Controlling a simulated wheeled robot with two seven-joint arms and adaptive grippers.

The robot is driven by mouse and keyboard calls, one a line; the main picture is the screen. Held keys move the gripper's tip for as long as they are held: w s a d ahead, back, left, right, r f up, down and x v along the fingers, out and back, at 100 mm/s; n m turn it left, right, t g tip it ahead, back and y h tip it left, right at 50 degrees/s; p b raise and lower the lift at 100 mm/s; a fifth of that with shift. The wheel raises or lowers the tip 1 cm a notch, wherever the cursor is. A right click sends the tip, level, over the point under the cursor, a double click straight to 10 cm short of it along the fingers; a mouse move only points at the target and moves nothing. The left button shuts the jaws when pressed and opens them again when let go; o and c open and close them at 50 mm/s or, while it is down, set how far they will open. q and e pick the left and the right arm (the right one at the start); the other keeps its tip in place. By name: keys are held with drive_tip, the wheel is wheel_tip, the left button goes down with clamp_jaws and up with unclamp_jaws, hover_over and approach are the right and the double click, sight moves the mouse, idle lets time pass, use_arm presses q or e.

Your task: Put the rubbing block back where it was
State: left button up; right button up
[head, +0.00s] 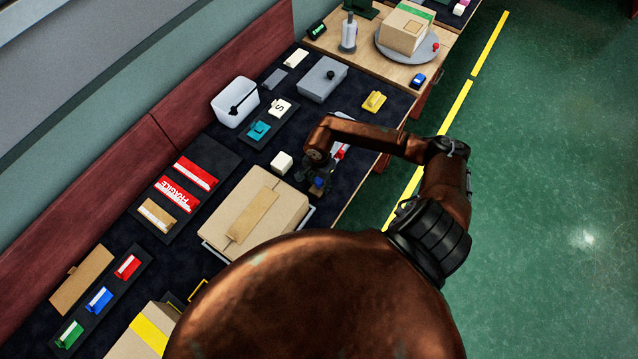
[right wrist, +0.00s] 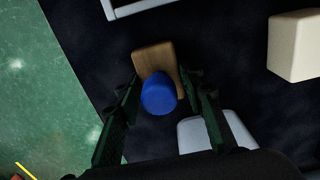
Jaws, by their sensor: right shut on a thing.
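The rubbing block appears to be the wooden block (right wrist: 150,57) with a round blue knob (right wrist: 159,95), between the fingers of my right gripper (right wrist: 158,78) in the right wrist view. The gripper is shut on it. In the head view my right gripper (head: 318,178) is at the table's right side, beside the large cardboard box, and the blue knob (head: 319,183) shows just under it. Whether the block touches the dark table top cannot be told. My left gripper is not in view.
A cream block (head: 282,162) stands close by, left of my right gripper; it also shows in the right wrist view (right wrist: 293,45). The cardboard box (head: 228,222) lies on a white-railed frame. A pale grey piece (right wrist: 205,132) lies near the right finger. A yellow-handled piece (head: 374,101) lies farther back.

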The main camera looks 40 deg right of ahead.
drive_tip(key=o, duration=0.7)
drive_tip(key=shift+f, duration=0.15)
drive_tip(key=o, duration=0.5)
drive_tip(key=shift+c, duration=0.2)
drive_tip(key=shift+r, duration=0.55)
wheel_tip(320, 180, up, 11)
drive_tip(key=shift+r, duration=0.15)
